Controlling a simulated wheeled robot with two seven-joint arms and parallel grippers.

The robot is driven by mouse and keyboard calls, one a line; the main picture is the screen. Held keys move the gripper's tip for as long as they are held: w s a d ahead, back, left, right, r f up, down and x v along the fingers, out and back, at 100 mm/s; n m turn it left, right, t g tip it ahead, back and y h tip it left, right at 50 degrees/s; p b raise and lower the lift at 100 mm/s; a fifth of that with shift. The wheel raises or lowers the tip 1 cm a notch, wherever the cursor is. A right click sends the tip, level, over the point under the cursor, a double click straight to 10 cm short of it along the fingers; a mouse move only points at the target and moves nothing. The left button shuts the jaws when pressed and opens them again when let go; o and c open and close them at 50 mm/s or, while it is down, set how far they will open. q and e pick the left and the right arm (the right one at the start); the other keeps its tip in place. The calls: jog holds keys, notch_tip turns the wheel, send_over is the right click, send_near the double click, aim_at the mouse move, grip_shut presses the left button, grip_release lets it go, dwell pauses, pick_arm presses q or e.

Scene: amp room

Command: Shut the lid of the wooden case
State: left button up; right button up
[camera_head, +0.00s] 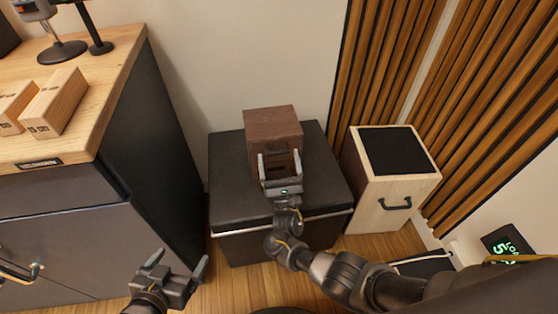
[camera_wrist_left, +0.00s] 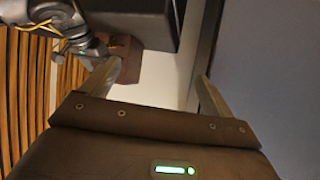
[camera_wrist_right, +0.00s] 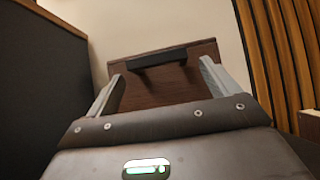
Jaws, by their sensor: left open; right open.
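The dark brown wooden case (camera_head: 272,121) stands on a black padded box. Its top looks flat and I see no raised lid or gap, but my right gripper hides part of its front. In the right wrist view its brown panel (camera_wrist_right: 160,90) with a black handle (camera_wrist_right: 158,58) fills the space ahead of the fingers. My right gripper (camera_head: 279,161) is open at the case's front, fingers either side of the handle area; contact is unclear. My left gripper (camera_head: 178,268) is open and empty, low in front of the cabinet. The case partly shows in the left wrist view (camera_wrist_left: 127,68).
The black padded box (camera_head: 228,165) fills the middle. A pale wooden box with black top (camera_head: 366,190) stands right of it, by slatted wall panels (camera_head: 385,60). A dark cabinet with wooden top (camera_head: 120,75) is at left, bearing wooden blocks (camera_head: 55,103).

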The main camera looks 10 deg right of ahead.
pick_arm(q)
jog(key=s+a+f+n+g+y+p, duration=0.1)
jog(key=s+a+f+g+y+p, duration=0.2)
jog(key=s+a+f+g, duration=0.2)
jog(key=shift+s+a+f+n+g, duration=0.35)
jog(key=shift+s+a+g, duration=0.7)
jog(key=shift+s, duration=0.85)
pick_arm(e)
jog(key=s+f, duration=0.3)
jog(key=s, duration=1.3)
jog(key=shift+a+f, duration=0.1)
